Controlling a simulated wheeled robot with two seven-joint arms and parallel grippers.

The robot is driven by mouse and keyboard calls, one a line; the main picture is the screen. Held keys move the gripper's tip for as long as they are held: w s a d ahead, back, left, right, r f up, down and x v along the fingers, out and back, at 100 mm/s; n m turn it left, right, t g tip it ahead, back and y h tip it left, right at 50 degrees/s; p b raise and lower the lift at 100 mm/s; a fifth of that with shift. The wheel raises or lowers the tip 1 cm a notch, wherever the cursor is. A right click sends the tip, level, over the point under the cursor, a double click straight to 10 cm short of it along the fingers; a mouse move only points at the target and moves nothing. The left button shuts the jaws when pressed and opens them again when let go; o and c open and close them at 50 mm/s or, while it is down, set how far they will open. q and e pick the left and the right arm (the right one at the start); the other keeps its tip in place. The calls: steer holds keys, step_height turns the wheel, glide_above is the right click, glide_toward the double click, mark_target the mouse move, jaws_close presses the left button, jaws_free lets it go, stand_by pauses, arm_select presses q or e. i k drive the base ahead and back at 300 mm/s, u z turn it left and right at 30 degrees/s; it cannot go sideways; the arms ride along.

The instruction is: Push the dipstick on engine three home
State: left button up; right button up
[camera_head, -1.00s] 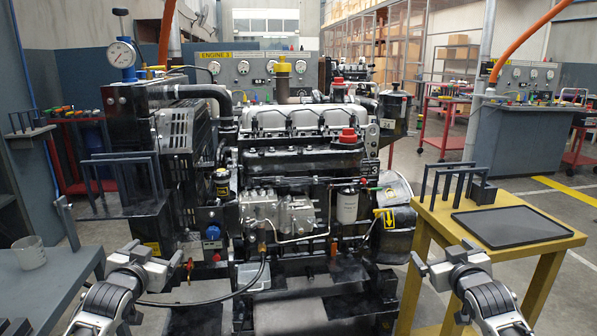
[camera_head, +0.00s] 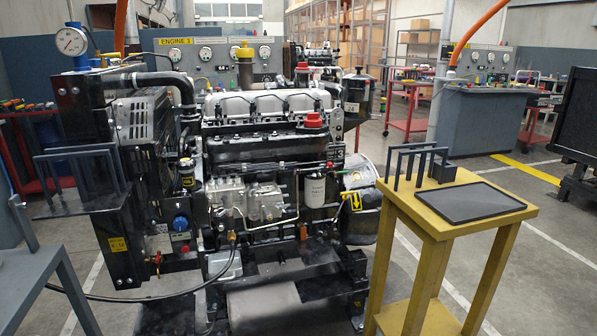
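Engine three (camera_head: 265,150) fills the middle of the head view, under a yellow "ENGINE 3" sign (camera_head: 176,41). A plate with a "3" (camera_head: 337,155) is on its right end. A yellow tag with a down arrow (camera_head: 352,201) hangs at its lower right, near the white filter (camera_head: 314,189). A small orange piece (camera_head: 304,232) shows low on the block. I cannot tell for sure which part is the dipstick or how far in it sits. Neither of my grippers is in view.
A yellow stand (camera_head: 458,190) with a black tray (camera_head: 470,202) and a dark rack (camera_head: 418,165) stands at the engine's right front. A grey bench (camera_head: 25,280) is at lower left. A black hose (camera_head: 130,297) crosses low there. Floor right of the stand is clear.

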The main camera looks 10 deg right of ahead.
mark_target(345, 194)
steer(key=z, duration=0.2)
steer(key=i, duration=2)
steer(key=z, duration=0.15)
